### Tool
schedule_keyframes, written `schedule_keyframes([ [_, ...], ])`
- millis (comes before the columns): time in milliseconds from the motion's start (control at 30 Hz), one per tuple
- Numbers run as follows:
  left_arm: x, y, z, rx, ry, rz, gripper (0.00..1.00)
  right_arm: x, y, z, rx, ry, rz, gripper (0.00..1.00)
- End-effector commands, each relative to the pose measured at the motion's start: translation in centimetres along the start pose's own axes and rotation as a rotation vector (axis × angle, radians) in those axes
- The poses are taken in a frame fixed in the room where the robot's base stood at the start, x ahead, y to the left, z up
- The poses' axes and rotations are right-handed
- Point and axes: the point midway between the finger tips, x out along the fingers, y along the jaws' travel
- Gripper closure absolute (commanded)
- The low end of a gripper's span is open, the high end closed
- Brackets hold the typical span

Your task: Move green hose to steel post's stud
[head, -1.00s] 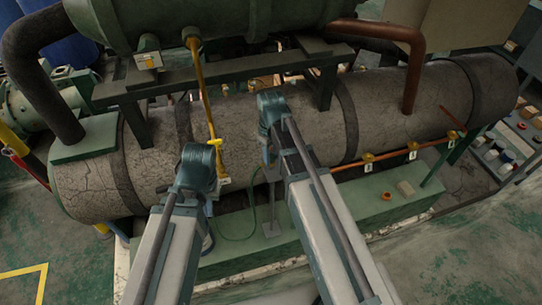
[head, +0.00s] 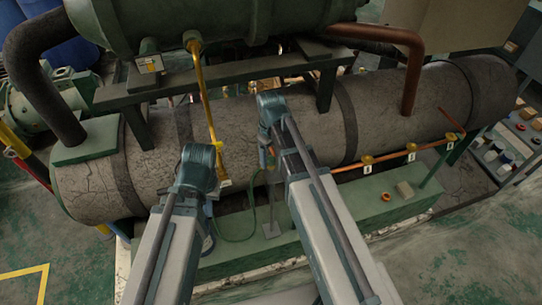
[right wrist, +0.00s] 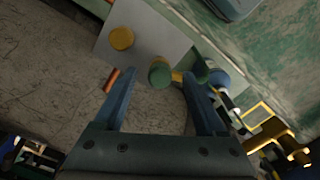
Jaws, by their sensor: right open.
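The green hose (head: 232,240) hangs in a loop in front of the large grey cylinder in the head view, and its upper end rises toward my right gripper (head: 268,162). The thin steel post (head: 270,197) stands on a small foot just below that gripper; its stud is not clear. In the right wrist view my right gripper (right wrist: 161,98) is open. A round green-capped fitting (right wrist: 160,74) with brass beside it shows between and just beyond the fingertips; I cannot tell whether it is the hose's end. My left wrist (head: 195,168) hides its fingers.
A yellow pipe (head: 206,100) drops between my two arms. A copper line with tagged brass valves (head: 367,160) runs to the right. A green bench (head: 345,210) lies below the cylinder. A grey plate with a yellow knob (right wrist: 121,38) is near the right fingers.

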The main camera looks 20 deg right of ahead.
Motion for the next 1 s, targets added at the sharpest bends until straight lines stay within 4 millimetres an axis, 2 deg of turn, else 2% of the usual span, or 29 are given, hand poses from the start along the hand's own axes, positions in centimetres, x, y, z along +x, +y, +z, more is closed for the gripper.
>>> schedule_keyframes([
  [33, -1.1, -0.1, 0.1, 0.0, 0.0, 0.0, 1.0, -1.1, 0.0, 0.0, 0.0, 0.0, 0.0, 0.27],
  [700, -11.0, -1.0, 0.7, -0.004, 0.0, 0.001, 1.0, -11.1, 0.0, 0.0, 0.0, 0.0, 0.0, 0.27],
  [833, -12.1, -1.1, 0.7, -0.007, 0.0, 0.002, 1.0, -12.2, 0.0, 0.0, 0.0, 0.0, 0.0, 0.27],
  [1000, -12.4, -1.2, 0.7, -0.009, 0.0, 0.002, 1.0, -12.4, 0.0, 0.0, 0.0, 0.0, 0.0, 0.27],
])
